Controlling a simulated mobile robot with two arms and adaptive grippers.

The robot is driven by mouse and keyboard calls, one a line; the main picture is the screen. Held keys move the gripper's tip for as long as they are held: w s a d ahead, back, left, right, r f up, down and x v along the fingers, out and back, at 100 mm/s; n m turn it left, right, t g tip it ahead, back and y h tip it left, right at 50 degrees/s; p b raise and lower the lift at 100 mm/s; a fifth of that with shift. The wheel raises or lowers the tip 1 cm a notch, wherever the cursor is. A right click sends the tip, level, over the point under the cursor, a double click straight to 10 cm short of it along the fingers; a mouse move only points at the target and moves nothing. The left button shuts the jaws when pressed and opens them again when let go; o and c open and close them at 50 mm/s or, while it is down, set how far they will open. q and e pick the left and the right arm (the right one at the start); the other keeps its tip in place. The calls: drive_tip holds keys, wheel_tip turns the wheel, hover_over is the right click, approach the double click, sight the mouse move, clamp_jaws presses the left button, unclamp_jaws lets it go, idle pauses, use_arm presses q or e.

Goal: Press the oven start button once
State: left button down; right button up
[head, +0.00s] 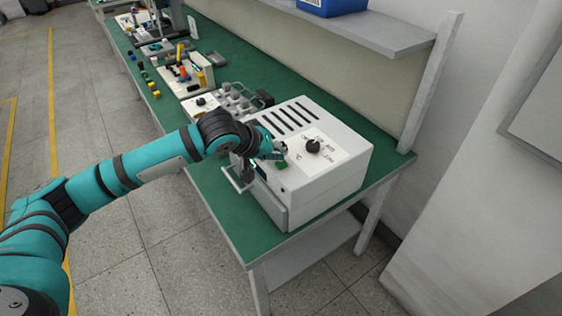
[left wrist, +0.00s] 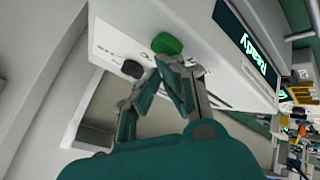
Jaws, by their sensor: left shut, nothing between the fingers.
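The oven is a white box (head: 335,182) at the near end of the green bench, with dark vent slots and a black dial knob (head: 313,146) on top. A green button (head: 282,164) sits on it beside my left gripper (head: 272,151). In the left wrist view the green button (left wrist: 167,43) is just beyond the shut, empty fingertips of the left gripper (left wrist: 168,68); I cannot tell whether they touch it. A display (left wrist: 250,45) there reads "Ready" in green. A dark round control (left wrist: 132,69) lies beside the button. My right gripper is not in view.
The green bench (head: 222,205) runs away to the back left, with a grey fixture (head: 235,100) and several small coloured parts beyond the oven. A shelf (head: 380,33) with a blue bin (head: 333,5) hangs above. The floor left of the bench is clear.

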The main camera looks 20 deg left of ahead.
use_arm(q)
drive_tip(key=shift+f, duration=0.3)
idle(0.4)
drive_tip(key=shift+r, duration=0.1)
drive_tip(key=shift+r+p, duration=0.75)
drive_tip(key=shift+p, duration=0.45)
wheel_tip(320, 180, up, 5)
drive_tip(key=p, duration=0.5)
drive_tip(key=shift+p, duration=0.4)
